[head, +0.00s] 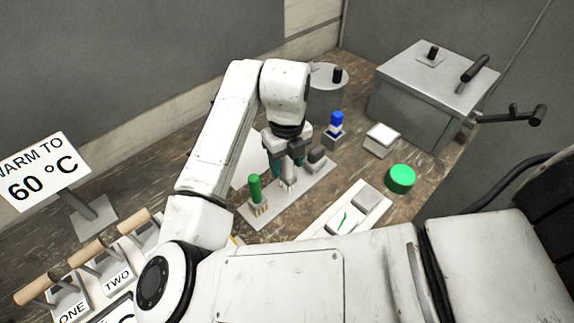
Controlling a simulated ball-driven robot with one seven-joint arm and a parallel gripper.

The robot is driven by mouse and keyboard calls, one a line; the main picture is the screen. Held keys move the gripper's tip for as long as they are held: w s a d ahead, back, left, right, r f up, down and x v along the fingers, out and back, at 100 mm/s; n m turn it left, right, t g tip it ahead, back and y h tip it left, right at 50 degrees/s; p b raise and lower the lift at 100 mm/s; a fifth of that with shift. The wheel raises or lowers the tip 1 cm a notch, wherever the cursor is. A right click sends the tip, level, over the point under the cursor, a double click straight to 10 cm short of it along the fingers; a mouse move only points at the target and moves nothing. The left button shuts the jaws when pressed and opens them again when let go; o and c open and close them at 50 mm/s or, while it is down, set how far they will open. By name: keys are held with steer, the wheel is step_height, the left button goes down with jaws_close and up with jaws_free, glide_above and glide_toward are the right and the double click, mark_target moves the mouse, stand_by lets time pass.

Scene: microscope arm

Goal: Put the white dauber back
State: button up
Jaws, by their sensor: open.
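My gripper (290,160) points down over a long pale plate (312,192) in the middle of the bench and is open. A small whitish piece, which looks like the white dauber (288,183), shows right below my fingers at the plate. Its upper part is hidden by the gripper, and I cannot tell whether the fingers touch it. A green dauber (254,188) stands upright at the plate's near left end. A blue dauber (336,120) stands upright on a grey block beyond the plate's far end.
A large grey box (415,95) with black handles stands at the back right. A white block (381,140), a green round button (401,178) and a white tray (352,212) lie right of the plate. Wooden-handled levers (95,252) and a "WARM TO 60 °C" sign (37,172) are at left.

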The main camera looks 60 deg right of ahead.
step_height(320, 180, up, 10)
steer(key=shift+s+r+b, duration=0.1)
steer(key=shift+r+b, duration=0.05)
steer(key=shift+b, duration=0.55)
